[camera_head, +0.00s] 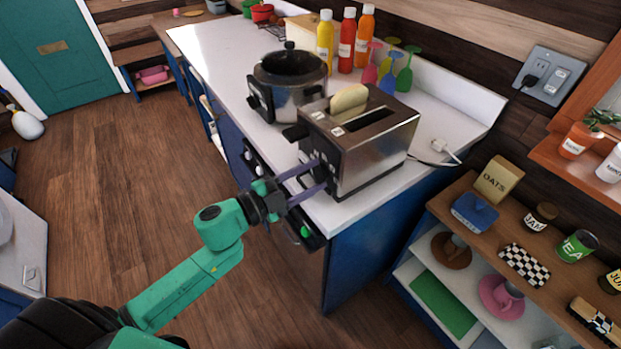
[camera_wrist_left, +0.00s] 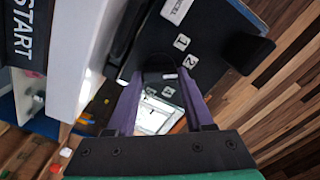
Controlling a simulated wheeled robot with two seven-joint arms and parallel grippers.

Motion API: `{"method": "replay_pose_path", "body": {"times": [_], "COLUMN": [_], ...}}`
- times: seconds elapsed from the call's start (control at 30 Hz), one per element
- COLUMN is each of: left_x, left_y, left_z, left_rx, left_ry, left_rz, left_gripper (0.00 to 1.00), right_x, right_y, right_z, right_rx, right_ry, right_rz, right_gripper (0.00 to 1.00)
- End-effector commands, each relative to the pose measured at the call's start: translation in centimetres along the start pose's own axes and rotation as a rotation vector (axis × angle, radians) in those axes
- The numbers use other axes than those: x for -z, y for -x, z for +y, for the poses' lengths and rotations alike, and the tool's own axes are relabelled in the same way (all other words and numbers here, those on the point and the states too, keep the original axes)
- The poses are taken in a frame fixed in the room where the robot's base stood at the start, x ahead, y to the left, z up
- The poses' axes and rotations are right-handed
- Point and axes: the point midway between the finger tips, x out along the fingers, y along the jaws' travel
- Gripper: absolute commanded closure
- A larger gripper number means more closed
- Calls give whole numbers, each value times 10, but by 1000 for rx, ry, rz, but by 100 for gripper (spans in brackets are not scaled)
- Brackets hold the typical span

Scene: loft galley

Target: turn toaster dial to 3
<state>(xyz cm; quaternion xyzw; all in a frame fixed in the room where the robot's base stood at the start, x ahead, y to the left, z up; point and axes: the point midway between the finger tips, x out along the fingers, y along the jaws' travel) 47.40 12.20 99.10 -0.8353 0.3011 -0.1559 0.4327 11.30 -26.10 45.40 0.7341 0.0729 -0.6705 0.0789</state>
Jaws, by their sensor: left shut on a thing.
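The silver toaster (camera_head: 385,150) stands at the near end of the white counter, with a bread slice (camera_head: 348,99) in one slot. Its dark end panel faces my left gripper (camera_head: 319,176). In the left wrist view the purple fingers of the gripper (camera_wrist_left: 160,80) are shut on a dark rounded dial (camera_wrist_left: 158,66) on this panel. A pale mark shows on the dial. Labels 1 (camera_wrist_left: 181,42) and 2 (camera_wrist_left: 190,61) are readable beside it; smaller labels below are too unclear to read. A CANCEL label (camera_wrist_left: 176,10) lies above. My right gripper is out of view.
A dark pot (camera_head: 290,80) stands behind the toaster; bottles (camera_head: 347,40) and coloured glasses (camera_head: 388,72) stand farther back. Shelves (camera_head: 530,250) stand at right. The floor (camera_head: 110,170) is clear at left.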

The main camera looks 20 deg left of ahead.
Motion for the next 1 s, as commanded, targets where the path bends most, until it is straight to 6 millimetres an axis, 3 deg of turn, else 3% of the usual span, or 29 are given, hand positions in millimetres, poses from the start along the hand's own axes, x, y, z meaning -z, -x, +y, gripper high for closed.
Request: {"method": "replay_pose_path", "body": {"times": [0.5,1.0], "left_x": [-1,-1], "left_y": [0,0], "left_z": [4,4], "left_rx": [0,-1], "left_ry": [-446,-612], "left_rz": [2,2], "left_gripper": [100,100], "right_x": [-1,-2], "right_y": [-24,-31], "right_z": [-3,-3], "right_rx": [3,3], "right_ry": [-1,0], "right_rz": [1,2], "right_gripper": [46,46]}}
